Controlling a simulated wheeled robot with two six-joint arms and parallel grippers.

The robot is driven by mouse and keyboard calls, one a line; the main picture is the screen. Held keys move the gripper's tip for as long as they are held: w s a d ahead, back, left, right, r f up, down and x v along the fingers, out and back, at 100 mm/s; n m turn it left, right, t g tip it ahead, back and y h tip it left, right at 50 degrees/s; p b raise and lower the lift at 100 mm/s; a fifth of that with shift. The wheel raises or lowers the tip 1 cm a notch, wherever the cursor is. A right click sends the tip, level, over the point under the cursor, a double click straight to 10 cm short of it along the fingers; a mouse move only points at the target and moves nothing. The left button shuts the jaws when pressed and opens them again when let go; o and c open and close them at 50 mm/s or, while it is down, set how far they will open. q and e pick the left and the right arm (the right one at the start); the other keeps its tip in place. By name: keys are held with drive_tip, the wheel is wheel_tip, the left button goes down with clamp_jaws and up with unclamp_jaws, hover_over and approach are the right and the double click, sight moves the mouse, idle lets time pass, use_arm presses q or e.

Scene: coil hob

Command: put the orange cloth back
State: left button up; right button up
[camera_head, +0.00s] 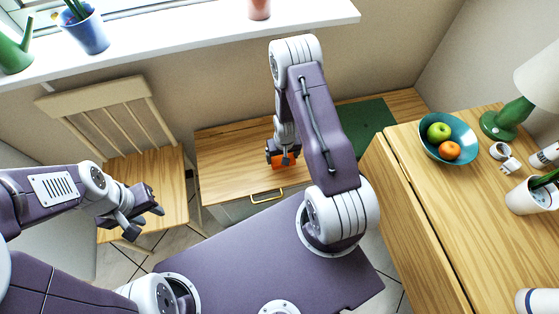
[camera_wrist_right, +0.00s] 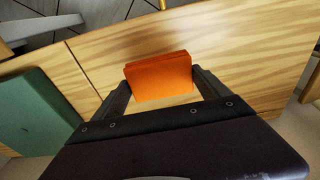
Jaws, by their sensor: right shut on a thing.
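The orange cloth (camera_head: 286,162) is a small folded rectangle over the low wooden cabinet top in the head view. In the right wrist view the cloth (camera_wrist_right: 158,78) sits between the two fingers of my right gripper (camera_wrist_right: 165,92). My right gripper (camera_head: 283,156) points down and is shut on the cloth. I cannot tell whether the cloth touches the wood below. My left gripper (camera_head: 142,212) is empty and open, in front of the wooden chair and well apart from the cloth.
The low cabinet top (camera_head: 228,155) is mostly bare, with a dark green mat (camera_head: 372,124) to its right. A wooden chair (camera_head: 150,180) stands left. The right table (camera_head: 440,215) holds a teal fruit bowl (camera_head: 432,149), a green lamp (camera_head: 508,122) and cups.

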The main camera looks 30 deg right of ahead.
sight(280, 159)
drive_tip(key=shift+w+f+p, duration=0.3)
drive_tip(key=shift+w+f, duration=0.05)
drive_tip(key=shift+w, duration=0.25)
drive_tip(key=shift+w+f+p, duration=0.25)
drive_tip(key=shift+w+f, duration=0.1)
drive_tip(key=shift+w, duration=0.25)
wheel_tip(280, 159, down, 4)
drive_tip(key=shift+f+b, duration=0.1)
drive_tip(key=shift+b, duration=0.75)
